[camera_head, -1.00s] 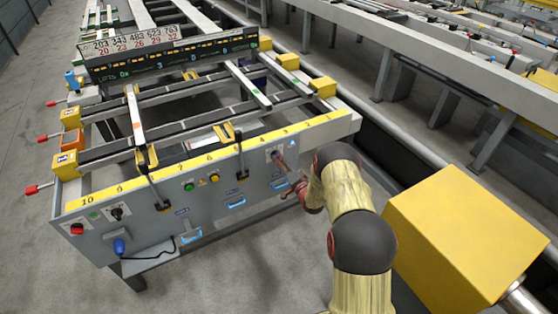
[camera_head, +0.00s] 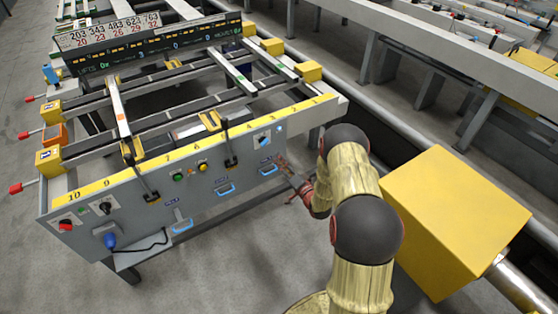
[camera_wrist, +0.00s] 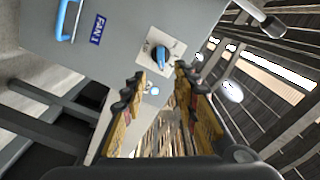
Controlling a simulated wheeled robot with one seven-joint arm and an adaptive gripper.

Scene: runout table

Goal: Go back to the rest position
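My gripper (camera_head: 291,178) is off the right end of the grey control panel's front, beside my bent yellow arm in the head view. In the wrist view my gripper (camera_wrist: 160,88) has its two yellow fingers apart with nothing between them. The control panel (camera_head: 140,190) carries a knob on a white plate near its right end (camera_head: 263,139). The same blue knob (camera_wrist: 160,53) shows beyond the fingertips in the wrist view, with a gap to them.
A big yellow box (camera_head: 455,215) stands right of my arm. Blue handles (camera_head: 226,189) and a blue plug (camera_head: 110,240) stick out from the panel. The runout table's rails (camera_head: 150,125) lie behind it. Grey floor (camera_head: 235,250) in front is clear.

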